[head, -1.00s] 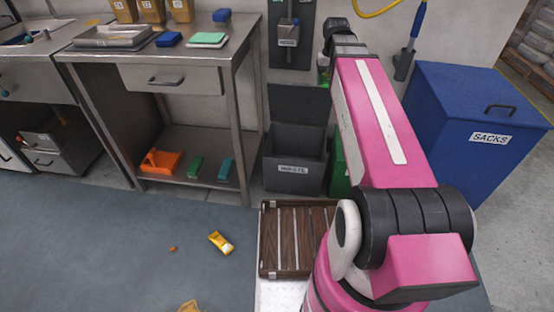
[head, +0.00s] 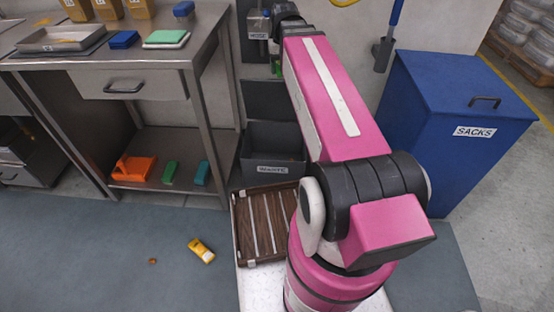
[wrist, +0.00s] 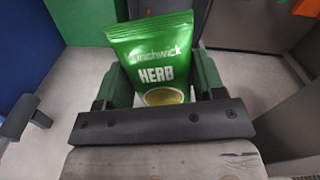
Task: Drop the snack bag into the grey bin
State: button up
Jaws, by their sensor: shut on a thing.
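The snack bag (wrist: 152,58) is green, marked HERB, and stands upright between the fingers of my gripper (wrist: 160,84) in the wrist view. My gripper is shut on it. In the head view a bit of green (head: 276,68) shows beside the end of my arm, likely the bag; my arm hides most of that area. The grey bin (head: 268,171) is dark, with its lid raised and a white label reading WASTE. It stands on the floor below and beyond my gripper, partly hidden by my arm. The bag is apart from it.
A blue SACKS bin (head: 455,150) stands right of my arm. A steel table (head: 150,85) with a lower shelf stands left of the grey bin. A yellow packet (head: 201,250) and a small orange-brown bit (head: 152,261) lie on the mat. In the wrist view a green surface (wrist: 85,22) shows upper left.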

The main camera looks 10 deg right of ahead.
jog(key=w+f+n, duration=0.2)
jog(key=w+f, duration=0.4)
jog(key=f, duration=0.3)
jog(key=w+f+n, duration=0.1)
jog(key=w+f, duration=0.5)
jog(key=f, duration=0.4)
jog(key=w+f+n, duration=0.1)
jog(key=w+f, duration=0.1)
jog(key=f, duration=1.1)
jog(key=w+d+f+n, duration=0.1)
jog(key=w+f, duration=0.1)
jog(key=f, duration=1.2)
jog(key=shift+f+n, duration=0.25)
jog(key=shift+n, duration=0.15)
jog(key=o, duration=1)
jog(key=shift+d, duration=0.1)
notch_tip(320, 180, up, 11)
